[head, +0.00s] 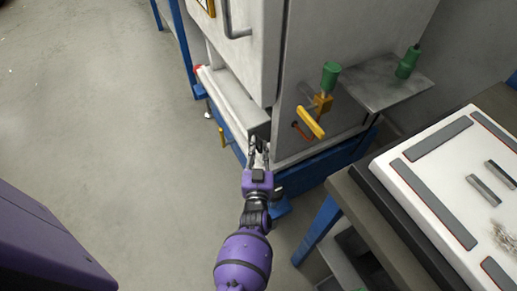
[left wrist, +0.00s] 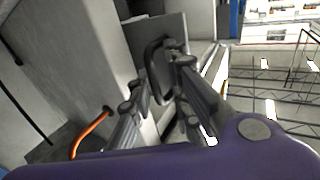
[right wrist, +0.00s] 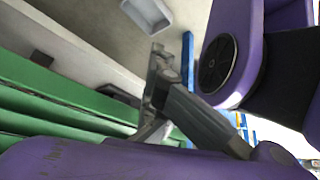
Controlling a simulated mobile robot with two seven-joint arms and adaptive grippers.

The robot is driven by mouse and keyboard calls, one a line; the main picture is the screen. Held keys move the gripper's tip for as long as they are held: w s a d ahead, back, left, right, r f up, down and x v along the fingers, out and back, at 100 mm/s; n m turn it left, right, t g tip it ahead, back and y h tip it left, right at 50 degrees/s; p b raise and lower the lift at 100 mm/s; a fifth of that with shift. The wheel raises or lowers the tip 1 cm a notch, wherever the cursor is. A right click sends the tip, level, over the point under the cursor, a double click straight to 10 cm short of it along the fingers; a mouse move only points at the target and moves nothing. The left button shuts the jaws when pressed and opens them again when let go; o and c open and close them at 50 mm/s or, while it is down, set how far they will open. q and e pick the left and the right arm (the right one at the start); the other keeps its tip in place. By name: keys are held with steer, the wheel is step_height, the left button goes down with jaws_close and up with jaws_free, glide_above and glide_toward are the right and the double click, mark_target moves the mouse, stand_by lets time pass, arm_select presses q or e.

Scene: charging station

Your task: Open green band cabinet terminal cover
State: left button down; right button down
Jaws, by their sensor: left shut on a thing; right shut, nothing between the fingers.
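A grey cabinet (head: 325,45) stands at the upper middle of the head view. A pale cover-like part (head: 232,103) juts from its lower front. My left gripper (head: 258,147) is at the near end of that part. In the left wrist view a black loop handle (left wrist: 152,66) sits on a grey panel (left wrist: 158,27). My left gripper's fingers (left wrist: 160,92) are on both sides of the handle and shut on it. My right gripper (right wrist: 155,95) is shut and empty, beside green bands (right wrist: 55,98); I cannot tell whether these belong to the same cabinet.
A yellow lever (head: 310,122) and a green-topped fitting (head: 330,76) stick out from the cabinet's side. A workbench (head: 372,212) with a white panel (head: 440,160) stands at right. The floor (head: 120,130) at left is clear.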

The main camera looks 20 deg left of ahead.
arm_select(q)
steer(key=c, duration=1.9)
jaws_free()
steer(key=shift+w+d+r+h, duration=0.15)
steer(key=shift+w+d, duration=0.1)
steer(key=shift+d, duration=0.25)
steer(key=shift+w+d+h, duration=0.15)
steer(key=shift+w+d, duration=0.05)
steer(key=shift+d, duration=0.25)
steer(key=shift+c, duration=0.2)
steer(key=shift+o, duration=0.2)
steer(key=shift+w+d, duration=0.1)
steer(key=shift+w, duration=0.05)
arm_select(e)
steer(key=shift+s+d+f, duration=0.1)
steer(key=shift+s+d, duration=0.05)
steer(key=shift+s, duration=0.2)
arm_select(q)
steer(key=a+v, duration=0.1)
steer(key=v, duration=1.1)
steer(key=shift+s, duration=0.25)
arm_select(e)
steer(key=shift+w, duration=0.3)
arm_select(q)
steer(key=shift+f, duration=0.2)
